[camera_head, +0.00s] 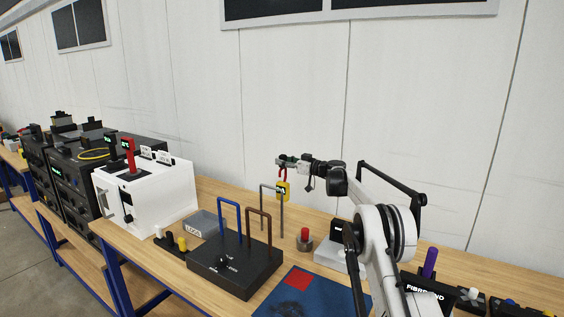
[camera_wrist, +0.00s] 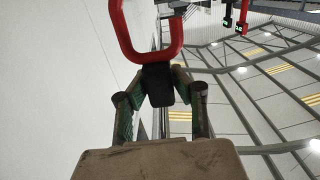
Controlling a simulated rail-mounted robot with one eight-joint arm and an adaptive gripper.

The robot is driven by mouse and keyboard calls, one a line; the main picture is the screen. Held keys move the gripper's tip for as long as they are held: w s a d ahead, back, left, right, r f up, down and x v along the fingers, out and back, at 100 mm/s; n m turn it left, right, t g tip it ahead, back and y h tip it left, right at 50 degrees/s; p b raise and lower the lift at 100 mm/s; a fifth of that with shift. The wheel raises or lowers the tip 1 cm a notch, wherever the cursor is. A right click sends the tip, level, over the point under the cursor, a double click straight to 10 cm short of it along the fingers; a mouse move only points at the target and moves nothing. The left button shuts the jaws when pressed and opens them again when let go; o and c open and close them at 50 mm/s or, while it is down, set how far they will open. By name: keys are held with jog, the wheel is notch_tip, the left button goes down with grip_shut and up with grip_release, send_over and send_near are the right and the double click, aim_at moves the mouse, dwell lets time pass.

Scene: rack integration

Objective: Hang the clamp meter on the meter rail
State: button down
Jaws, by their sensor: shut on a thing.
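A grey upright frame (camera_head: 263,207), possibly the meter rail, stands on the bench.
A black base (camera_head: 235,268) with blue (camera_head: 219,215) and brown (camera_head: 249,225) upright loops stands in front. A white cabinet (camera_head: 155,190) with a red meter on top is to the left. A red button (camera_head: 305,234) and a blue mat (camera_head: 315,293) are near the arm.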

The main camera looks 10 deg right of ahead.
dwell(0.3)
jog(key=shift+s+a+b, duration=0.4)
jog(key=shift+b, duration=0.25)
jog(key=shift+s+a+b, duration=0.8)
jog(key=shift+s+a, duration=0.4)
jog(key=shift+s, duration=0.05)
jog(key=shift+a+b, duration=0.1)
jog(key=shift+b, duration=0.2)
jog(key=shift+s+a+b, duration=0.8)
jog(key=shift+s+a, duration=0.65)
jog(key=shift+s, duration=0.15)
